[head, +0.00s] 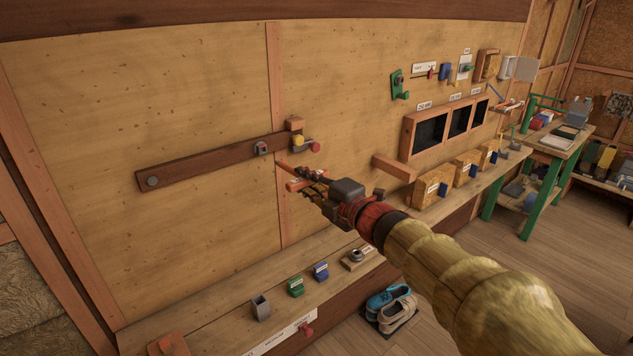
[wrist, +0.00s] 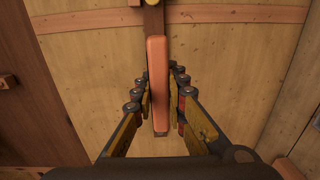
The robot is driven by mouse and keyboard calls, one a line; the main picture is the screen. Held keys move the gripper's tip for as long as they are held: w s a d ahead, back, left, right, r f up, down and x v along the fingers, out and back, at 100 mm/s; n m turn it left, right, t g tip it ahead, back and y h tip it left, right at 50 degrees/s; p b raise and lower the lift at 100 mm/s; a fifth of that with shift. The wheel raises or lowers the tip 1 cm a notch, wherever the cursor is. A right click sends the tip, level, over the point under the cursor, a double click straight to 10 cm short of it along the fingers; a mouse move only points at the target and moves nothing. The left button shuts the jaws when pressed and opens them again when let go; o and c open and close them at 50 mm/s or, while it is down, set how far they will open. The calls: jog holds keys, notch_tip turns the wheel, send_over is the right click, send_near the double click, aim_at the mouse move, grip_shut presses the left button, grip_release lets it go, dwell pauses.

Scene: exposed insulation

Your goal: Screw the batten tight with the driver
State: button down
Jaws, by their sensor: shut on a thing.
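The batten (head: 210,164), a long dark brown board, lies across the plywood wall, its right end higher. A grey round head (head: 152,181) shows at its left end and a grey square fitting (head: 261,148) nearer its right end. My gripper (head: 308,180) is just below and right of the batten's right end. In the wrist view its fingers are on both sides of a long orange-red bar (wrist: 158,85) and are shut on it. I cannot tell whether this bar is the driver's handle. A driver tip is not visible. A dark brown piece (wrist: 153,18) shows beyond the bar.
A yellow knob (head: 298,141) and a red knob (head: 314,146) sit by the batten's right end. The bench (head: 215,327) below holds a grey holder (head: 260,307) and green and blue blocks. A wooden bracket (head: 394,167) juts out right of my gripper.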

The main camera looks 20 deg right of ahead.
aim_at(284, 164)
jog(key=shift+r+t, duration=0.2)
jog(key=shift+t, duration=0.1)
jog(key=shift+s+f+b, duration=0.1)
jog(key=shift+b, duration=0.2)
jog(key=shift+b+x, duration=0.75)
jog(key=shift+x, duration=1.55)
jog(key=shift+b+x, duration=0.8)
jog(key=shift+x, duration=0.95)
dwell(0.7)
